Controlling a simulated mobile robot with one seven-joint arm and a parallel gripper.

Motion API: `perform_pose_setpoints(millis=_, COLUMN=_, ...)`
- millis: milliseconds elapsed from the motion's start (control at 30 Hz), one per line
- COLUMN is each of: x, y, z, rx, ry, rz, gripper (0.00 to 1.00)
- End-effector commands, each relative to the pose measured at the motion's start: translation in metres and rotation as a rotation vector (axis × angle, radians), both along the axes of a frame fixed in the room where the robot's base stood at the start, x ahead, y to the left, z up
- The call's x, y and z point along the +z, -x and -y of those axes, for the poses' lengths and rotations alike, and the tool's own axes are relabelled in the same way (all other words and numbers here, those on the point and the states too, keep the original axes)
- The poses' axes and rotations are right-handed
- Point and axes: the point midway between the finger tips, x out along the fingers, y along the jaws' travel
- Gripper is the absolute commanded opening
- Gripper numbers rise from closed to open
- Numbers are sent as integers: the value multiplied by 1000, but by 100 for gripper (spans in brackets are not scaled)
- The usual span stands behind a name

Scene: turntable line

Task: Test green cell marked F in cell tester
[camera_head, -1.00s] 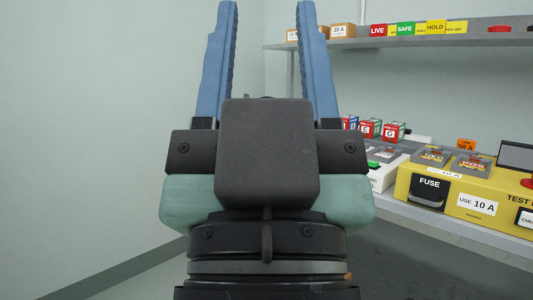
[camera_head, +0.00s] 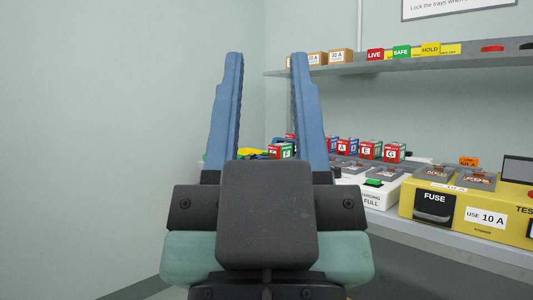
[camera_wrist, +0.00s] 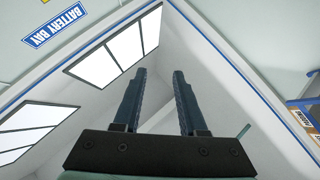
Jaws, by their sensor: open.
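My gripper (camera_head: 266,60) is open and empty, its two blue fingers pointing up in front of the head camera. In the wrist view its fingers (camera_wrist: 160,75) also stand apart with nothing between them. Several small lettered cells stand on the bench behind. One with green and red on it (camera_head: 281,151) shows between the fingers; its letter looks like F but is too small to be sure. Cells marked E (camera_head: 370,150) and G (camera_head: 394,152) stand to the right. The yellow tester (camera_head: 460,208) is at the right, with FUSE and USE 10 A labels and grey sockets on top.
A white charging unit (camera_head: 378,195) sits left of the tester. A grey shelf (camera_head: 400,65) above holds boxes and LIVE, SAFE and HOLD blocks. The wrist view faces ceiling lights (camera_wrist: 115,45) and a BATTERY BAY sign (camera_wrist: 58,24). The left wall side is clear.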

Motion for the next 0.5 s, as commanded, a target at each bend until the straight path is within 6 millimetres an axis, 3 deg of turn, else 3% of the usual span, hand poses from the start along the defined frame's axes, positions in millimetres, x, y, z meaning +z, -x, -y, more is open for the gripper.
perform_pose_setpoints(millis=33, x=0, y=0, z=0, rx=0, ry=0, rz=0, gripper=30)
perform_pose_setpoints(millis=200, x=0, y=0, z=0, rx=0, ry=0, rz=0, gripper=0)
perform_pose_setpoints(millis=500, x=0, y=0, z=0, rx=0, ry=0, rz=0, gripper=0)
